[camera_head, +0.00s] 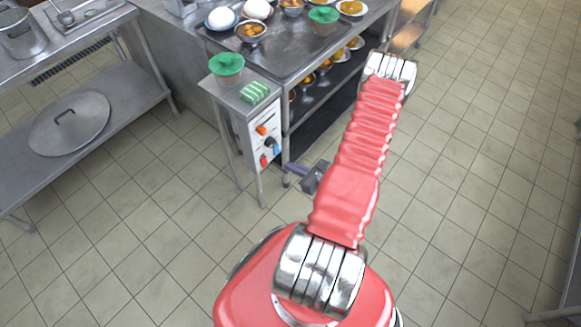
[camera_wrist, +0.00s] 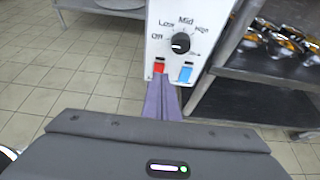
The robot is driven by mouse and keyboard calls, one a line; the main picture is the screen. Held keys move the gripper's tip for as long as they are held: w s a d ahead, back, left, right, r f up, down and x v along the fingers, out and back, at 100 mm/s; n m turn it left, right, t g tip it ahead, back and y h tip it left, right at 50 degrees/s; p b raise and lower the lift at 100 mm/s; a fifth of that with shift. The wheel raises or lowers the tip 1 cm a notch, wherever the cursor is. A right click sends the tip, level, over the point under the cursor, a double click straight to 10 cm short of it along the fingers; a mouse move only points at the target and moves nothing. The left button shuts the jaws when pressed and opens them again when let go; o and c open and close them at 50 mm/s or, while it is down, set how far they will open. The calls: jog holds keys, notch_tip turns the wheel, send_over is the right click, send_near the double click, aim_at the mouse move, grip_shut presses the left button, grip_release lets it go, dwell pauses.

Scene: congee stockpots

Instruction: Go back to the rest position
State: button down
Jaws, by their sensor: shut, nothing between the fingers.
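My gripper (camera_head: 286,167) is in front of the small metal stand with the white control panel (camera_head: 257,146). In the wrist view its purple fingers (camera_wrist: 160,80) are together and empty. Their tips overlap the panel's lower edge, between a red switch (camera_wrist: 158,67) and a blue switch (camera_wrist: 185,74). I cannot tell whether they touch the panel. A black knob (camera_wrist: 180,43) sits above the switches, with Off, Low, Mid and High marked around it. My arm reaches forward and bends down towards the stand.
A green-topped cup (camera_head: 227,65) and a green-striped block (camera_head: 254,92) stand on top of the stand. A steel counter (camera_head: 290,62) with bowls is behind, with filled bowls on a shelf below. A lid (camera_head: 70,122) lies on the left table's shelf.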

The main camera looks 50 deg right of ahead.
dwell(0.4)
jog(key=s+a+n+y, duration=0.1)
jog(key=a+n+y, duration=0.1)
jog(key=a+y, duration=0.35)
jog(key=s+a+r+n+g+y, duration=0.35)
jog(key=a+r+n+g, duration=0.45)
jog(key=a+r+n, duration=0.55)
jog(key=a+r+n+h, duration=0.3)
jog(key=r+n, duration=0.3)
jog(key=r, duration=0.6)
jog(key=s+a+r+n+h, duration=0.1)
jog(key=a+r+n+h, duration=0.2)
jog(key=r, duration=0.9)
jog(key=a+r+n+h, duration=0.3)
jog(key=a+r+n, duration=0.3)
jog(key=r+n, duration=0.5)
jog(key=shift+s+a+r+t, duration=0.3)
jog(key=shift+s+a+r, duration=0.05)
jog(key=shift+r, duration=0.1)
